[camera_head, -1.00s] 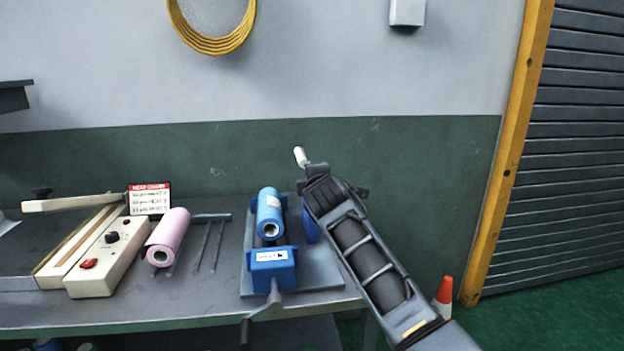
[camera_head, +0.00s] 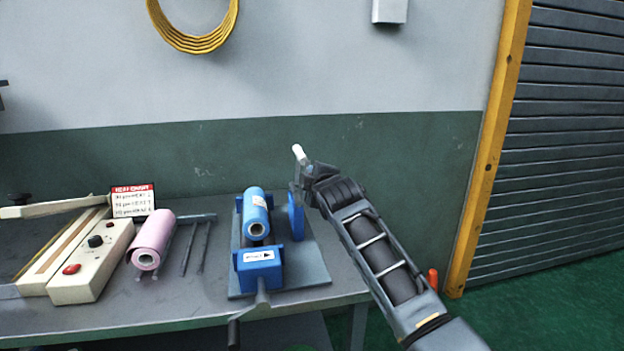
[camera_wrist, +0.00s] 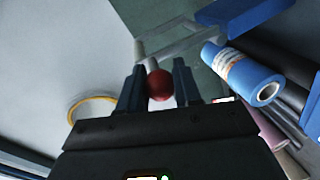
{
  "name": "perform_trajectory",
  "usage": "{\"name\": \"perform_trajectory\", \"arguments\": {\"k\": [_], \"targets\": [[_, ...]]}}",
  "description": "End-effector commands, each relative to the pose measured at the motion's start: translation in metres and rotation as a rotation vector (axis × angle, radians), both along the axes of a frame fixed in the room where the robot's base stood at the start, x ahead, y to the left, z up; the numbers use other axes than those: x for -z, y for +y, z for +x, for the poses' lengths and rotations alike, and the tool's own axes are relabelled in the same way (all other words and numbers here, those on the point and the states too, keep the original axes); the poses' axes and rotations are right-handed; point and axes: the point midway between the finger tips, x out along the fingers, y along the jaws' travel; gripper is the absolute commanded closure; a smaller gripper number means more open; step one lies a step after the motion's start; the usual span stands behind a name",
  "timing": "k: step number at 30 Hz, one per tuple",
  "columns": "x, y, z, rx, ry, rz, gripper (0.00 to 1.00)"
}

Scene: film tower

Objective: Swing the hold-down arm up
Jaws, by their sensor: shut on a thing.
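The film tower, a blue and grey stand (camera_head: 259,268) with a blue roll (camera_head: 256,215) and a crank handle (camera_head: 262,302) at its front, sits on the bench. A blue upright (camera_head: 296,216) stands to the right of the roll. A thin grey bar, apparently the hold-down arm (camera_head: 293,198), rises beside it towards my gripper (camera_head: 304,172). A pale tip (camera_head: 298,152) sticks up there. In the wrist view, my gripper (camera_wrist: 160,88) is shut on a red ball knob (camera_wrist: 159,84), with a finger on each side. The blue roll (camera_wrist: 246,76) lies to its right. The knob is hidden in the head view.
A pink roll (camera_head: 153,240) and a cream sealer (camera_head: 92,262) with a raised lever stand left on the bench (camera_head: 190,300). A sign (camera_head: 133,200) stands behind them. The wall is close behind; a yellow coil (camera_head: 196,40) hangs above. A shutter (camera_head: 555,150) is at right.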

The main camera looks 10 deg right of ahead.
Motion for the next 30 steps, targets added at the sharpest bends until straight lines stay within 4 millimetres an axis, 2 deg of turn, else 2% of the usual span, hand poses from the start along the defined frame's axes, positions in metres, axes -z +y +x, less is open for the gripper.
{"name": "perform_trajectory", "arguments": {"k": [4,5,12,23,30], "targets": [[0.001,-0.004,0.0,0.006,0.003,0.002,1.0],[0.002,-0.004,0.0,0.006,0.003,0.002,0.66],[0.001,-0.002,0.0,0.004,0.002,0.001,0.43],[0.0,-0.002,-0.004,0.002,0.001,0.001,0.42],[-0.004,-0.003,-0.03,0.002,0.001,0.002,0.42]]}}
